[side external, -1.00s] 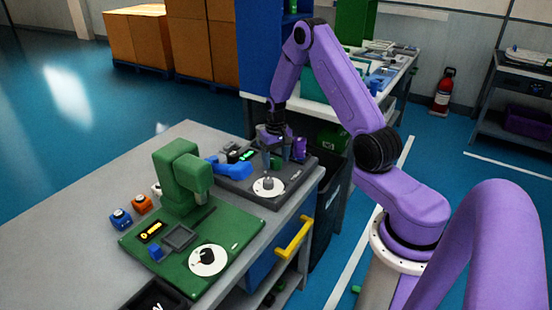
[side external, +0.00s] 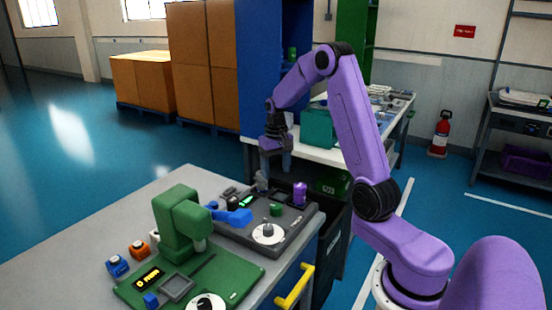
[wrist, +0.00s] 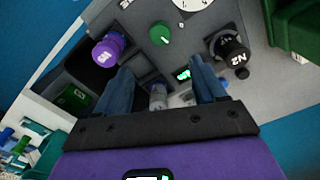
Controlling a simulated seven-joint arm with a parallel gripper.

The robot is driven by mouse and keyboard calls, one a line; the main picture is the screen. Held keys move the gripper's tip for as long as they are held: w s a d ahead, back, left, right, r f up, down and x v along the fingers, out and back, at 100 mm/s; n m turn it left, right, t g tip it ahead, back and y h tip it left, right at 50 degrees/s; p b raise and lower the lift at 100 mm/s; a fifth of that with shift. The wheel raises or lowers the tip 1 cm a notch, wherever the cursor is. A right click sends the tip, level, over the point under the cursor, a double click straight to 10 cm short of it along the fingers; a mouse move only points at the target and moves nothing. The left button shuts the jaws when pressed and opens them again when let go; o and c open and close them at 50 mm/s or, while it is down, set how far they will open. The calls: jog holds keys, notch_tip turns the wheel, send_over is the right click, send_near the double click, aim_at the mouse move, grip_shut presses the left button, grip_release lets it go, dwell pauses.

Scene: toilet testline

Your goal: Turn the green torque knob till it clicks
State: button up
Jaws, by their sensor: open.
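The green torque knob (side external: 277,209) is a small round knob on the dark test panel (side external: 237,233), behind a white dial (side external: 267,232). In the wrist view the green knob (wrist: 160,34) has a pale mark on its top and lies just beyond my fingertips, not between them. My gripper (side external: 275,167) hangs above the back of the panel, pointing down, open and apart from the knob. In the wrist view my gripper (wrist: 163,70) has its two fingers well apart, with a grey cylinder (wrist: 157,96) showing below the gap.
A purple cylinder (side external: 299,194) stands right of the knob. A black weight-like piece (wrist: 232,50) is on the other side. A yellow handle (side external: 295,287) juts from the bench front.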

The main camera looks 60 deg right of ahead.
notch_tip(320, 180, up, 3)
jog(key=shift+r, duration=0.2)
